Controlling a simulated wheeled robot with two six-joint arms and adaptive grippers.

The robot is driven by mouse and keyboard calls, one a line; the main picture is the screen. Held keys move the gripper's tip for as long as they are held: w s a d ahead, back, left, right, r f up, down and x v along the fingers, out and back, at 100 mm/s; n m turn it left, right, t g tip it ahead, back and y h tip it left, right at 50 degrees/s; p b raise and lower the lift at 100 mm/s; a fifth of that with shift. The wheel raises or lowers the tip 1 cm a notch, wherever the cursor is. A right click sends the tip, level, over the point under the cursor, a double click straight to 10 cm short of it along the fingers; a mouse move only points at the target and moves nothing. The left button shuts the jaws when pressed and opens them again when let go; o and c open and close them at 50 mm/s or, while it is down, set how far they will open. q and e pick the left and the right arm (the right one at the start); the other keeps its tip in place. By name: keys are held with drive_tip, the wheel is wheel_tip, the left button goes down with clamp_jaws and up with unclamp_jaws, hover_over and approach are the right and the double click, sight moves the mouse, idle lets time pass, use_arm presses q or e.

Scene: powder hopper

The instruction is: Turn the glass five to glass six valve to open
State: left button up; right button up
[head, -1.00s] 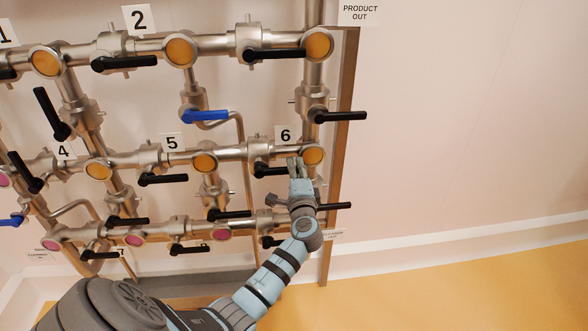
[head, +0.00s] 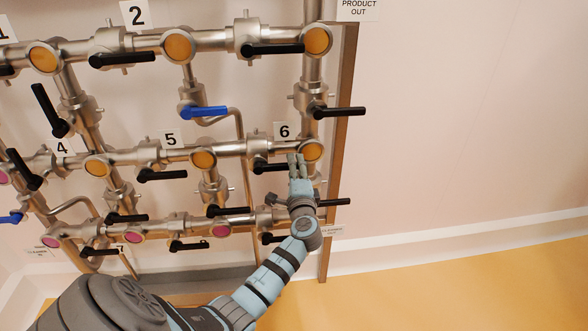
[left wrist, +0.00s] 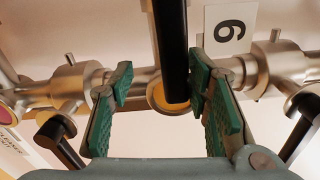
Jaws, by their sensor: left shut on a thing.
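The sight glass five (head: 204,160), orange, sits under label 5. The sight glass six (head: 312,151), also orange, sits under label 6 and shows in the left wrist view (left wrist: 174,98). The valve between them (head: 261,149) has a black lever handle (head: 268,167) lying along the pipe; it also shows in the left wrist view (left wrist: 172,45). My left gripper (head: 296,160) is at the handle's right end, shut on it. Its green-padded fingers (left wrist: 168,92) stand on both sides of the lever; the right pad looks closest. My right gripper is not in view.
A vertical pipe with a black-handled valve (head: 338,112) stands to the right above glass six. More black levers (head: 228,210) sit below on the lower pipes. A blue lever (head: 204,112) is above label 5. Bare wall and free floor (head: 450,270) lie to the right.

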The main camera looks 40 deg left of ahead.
use_arm(q)
drive_tip(key=shift+a, duration=0.1)
idle(0.5)
drive_tip(key=v, duration=1.2)
drive_tip(key=shift+w+r, duration=0.1)
drive_tip(key=shift+w, duration=0.05)
